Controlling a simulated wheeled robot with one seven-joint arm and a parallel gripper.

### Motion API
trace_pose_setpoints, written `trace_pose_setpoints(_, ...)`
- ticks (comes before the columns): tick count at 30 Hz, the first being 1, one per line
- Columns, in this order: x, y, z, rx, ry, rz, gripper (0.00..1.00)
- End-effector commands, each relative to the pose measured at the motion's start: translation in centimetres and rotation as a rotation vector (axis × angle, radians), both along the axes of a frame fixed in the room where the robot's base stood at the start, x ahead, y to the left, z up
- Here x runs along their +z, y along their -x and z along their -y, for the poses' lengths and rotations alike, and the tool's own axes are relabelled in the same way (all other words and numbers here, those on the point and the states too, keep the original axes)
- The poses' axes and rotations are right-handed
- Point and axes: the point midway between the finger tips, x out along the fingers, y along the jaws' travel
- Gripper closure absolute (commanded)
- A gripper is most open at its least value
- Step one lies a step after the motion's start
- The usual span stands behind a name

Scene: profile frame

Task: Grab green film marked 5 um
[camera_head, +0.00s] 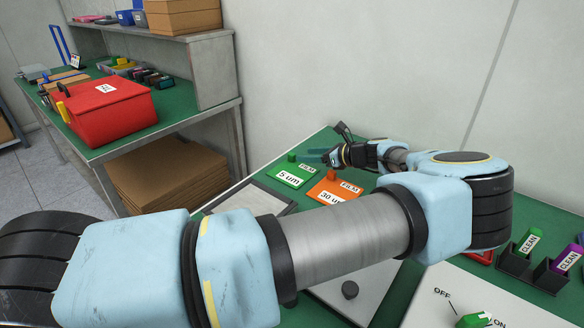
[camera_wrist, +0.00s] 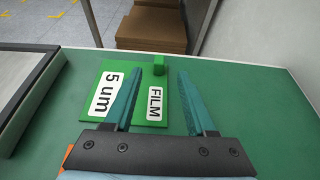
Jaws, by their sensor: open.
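The green film marked "5 um" (camera_head: 292,176) lies flat on the green table in the head view, with a small green knob at its far edge. In the wrist view the film (camera_wrist: 146,84) lies below and ahead of my gripper (camera_wrist: 157,76). The gripper is open, and its two teal fingers point toward the film's far side. The left finger covers part of the film between "5 um" and "FILM". The green knob (camera_wrist: 159,65) shows between the fingertips, and nothing is held. In the head view my gripper (camera_head: 318,154) is beyond the films, partly hard to make out.
An orange film marked "30 um" (camera_head: 335,191) lies just right of the green one. A grey-framed panel (camera_head: 250,200) is at the left. The table right of the film is clear in the wrist view.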

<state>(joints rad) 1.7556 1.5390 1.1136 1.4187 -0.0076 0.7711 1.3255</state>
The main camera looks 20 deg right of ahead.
Motion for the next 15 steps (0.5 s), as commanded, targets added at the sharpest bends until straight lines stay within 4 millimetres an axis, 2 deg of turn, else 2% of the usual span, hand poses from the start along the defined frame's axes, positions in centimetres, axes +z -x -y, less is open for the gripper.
trace_pose_setpoints(5,-0.2,-1.0,-0.6,0.001,0.0,0.001,0.44)
trace_pose_setpoints(15,-1.9,-4.4,-2.4,0.001,-0.001,0.001,0.44)
